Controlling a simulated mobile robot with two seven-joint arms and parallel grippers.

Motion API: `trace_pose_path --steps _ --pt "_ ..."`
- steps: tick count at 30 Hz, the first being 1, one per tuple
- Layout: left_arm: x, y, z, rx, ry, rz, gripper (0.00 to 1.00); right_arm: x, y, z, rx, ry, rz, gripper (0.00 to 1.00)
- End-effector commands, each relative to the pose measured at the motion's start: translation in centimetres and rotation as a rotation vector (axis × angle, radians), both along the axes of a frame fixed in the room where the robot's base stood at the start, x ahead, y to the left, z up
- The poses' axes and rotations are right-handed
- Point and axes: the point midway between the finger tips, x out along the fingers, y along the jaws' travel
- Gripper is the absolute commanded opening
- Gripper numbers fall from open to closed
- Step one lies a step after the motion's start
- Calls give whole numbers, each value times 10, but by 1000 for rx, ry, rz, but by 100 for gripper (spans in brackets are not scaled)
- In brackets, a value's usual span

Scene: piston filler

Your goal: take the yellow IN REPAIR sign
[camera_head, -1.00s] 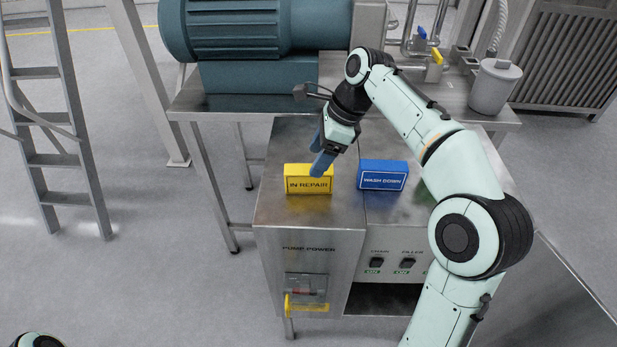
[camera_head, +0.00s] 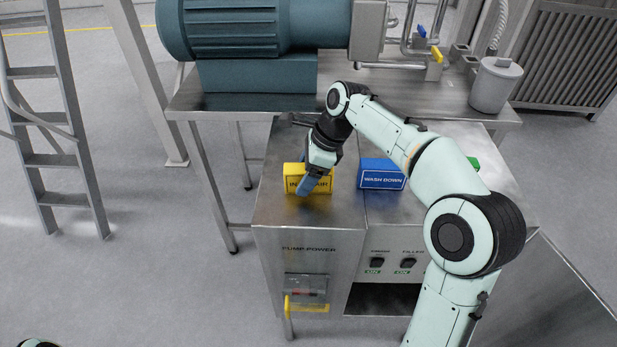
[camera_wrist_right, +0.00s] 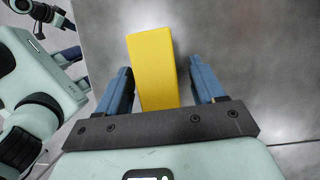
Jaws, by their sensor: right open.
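The yellow IN REPAIR sign (camera_head: 293,184) stands on the steel top of the cabinet, its lettering partly hidden by my right gripper. My right gripper (camera_head: 308,186) is open, pointing down at the sign. In the right wrist view, the yellow sign (camera_wrist_right: 154,68) lies between the two blue fingers of the gripper (camera_wrist_right: 164,88), with a visible gap to the right finger and a narrower one to the left finger.
A blue WASH DOWN sign (camera_head: 382,174) stands just right of the yellow sign. A green object (camera_head: 473,163) shows partly behind my right arm. A large teal motor (camera_head: 255,45) sits on the table behind. The cabinet front has switches (camera_head: 379,262) and a yellow handle (camera_head: 306,306).

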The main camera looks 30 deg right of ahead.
Motion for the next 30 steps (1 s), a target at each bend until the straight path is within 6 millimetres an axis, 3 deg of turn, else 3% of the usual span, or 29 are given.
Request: trace_pose_path --steps 20,25,30 --pt "0 0 0 0 0 0 0 0 0 -5 0 1 0 68" --pt "0 0 0 0 0 0 0 0 0 -5 0 1 0 13" --pt "0 0 0 0 0 0 0 0 0 -5 0 1 0 11"
